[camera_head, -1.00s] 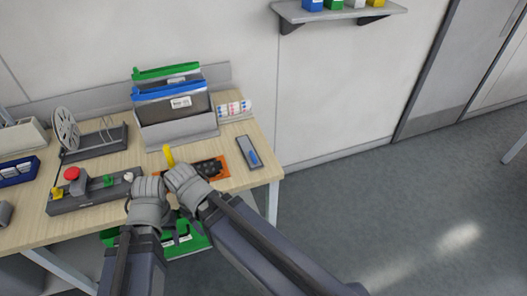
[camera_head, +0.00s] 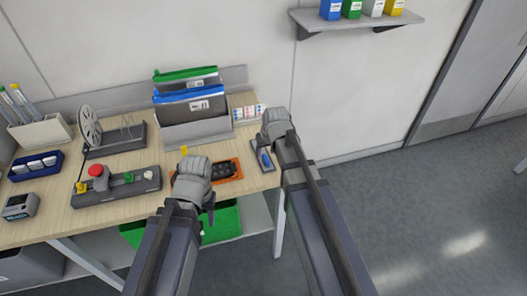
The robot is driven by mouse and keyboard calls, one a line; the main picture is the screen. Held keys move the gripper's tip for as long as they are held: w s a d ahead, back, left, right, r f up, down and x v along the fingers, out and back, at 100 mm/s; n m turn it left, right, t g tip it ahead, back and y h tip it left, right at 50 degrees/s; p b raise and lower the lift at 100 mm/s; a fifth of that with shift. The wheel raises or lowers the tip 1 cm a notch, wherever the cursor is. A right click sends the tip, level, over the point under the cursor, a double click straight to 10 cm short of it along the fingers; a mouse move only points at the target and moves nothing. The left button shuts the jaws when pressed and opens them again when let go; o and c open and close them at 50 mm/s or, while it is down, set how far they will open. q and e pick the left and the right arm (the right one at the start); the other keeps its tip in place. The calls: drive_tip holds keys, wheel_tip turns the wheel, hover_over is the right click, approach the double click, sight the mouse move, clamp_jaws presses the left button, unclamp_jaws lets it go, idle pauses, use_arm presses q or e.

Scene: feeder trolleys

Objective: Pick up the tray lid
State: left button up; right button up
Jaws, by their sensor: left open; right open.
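An orange tray (camera_head: 236,178) with dark pieces in it lies near the table's front edge. I cannot make out a separate lid on it. My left gripper (camera_head: 188,160) is open and in front of the tray's left part, hiding it. A small yellow piece (camera_head: 184,151) shows just behind this gripper. My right gripper (camera_head: 274,114) is open near the table's right edge, right of the orange tray. It partly covers a small grey tray (camera_head: 258,166) holding a blue item (camera_head: 265,159). Whether either gripper touches anything cannot be told.
A grey holder (camera_head: 190,137) with blue- and green-topped folders stands behind. A control box (camera_head: 115,190) with a red button is left, near a reel stand (camera_head: 120,143). A green bin (camera_head: 225,222) sits below the table. Open floor lies right.

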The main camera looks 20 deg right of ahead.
sight(264, 156)
drive_tip(key=shift+w+d+r+t, duration=0.15)
drive_tip(key=shift+w+d+r, duration=0.05)
drive_tip(key=shift+w+d, duration=0.25)
drive_tip(key=shift+w+d+r+t, duration=0.15)
drive_tip(key=shift+w+d, duration=0.2)
drive_tip(key=shift+d, duration=0.1)
drive_tip(key=b+x, duration=0.7)
drive_tip(key=x, duration=0.1)
drive_tip(key=shift+s+a+f, duration=0.1)
drive_tip(key=shift+s+a, duration=0.15)
drive_tip(key=shift+a, duration=0.1)
clamp_jaws()
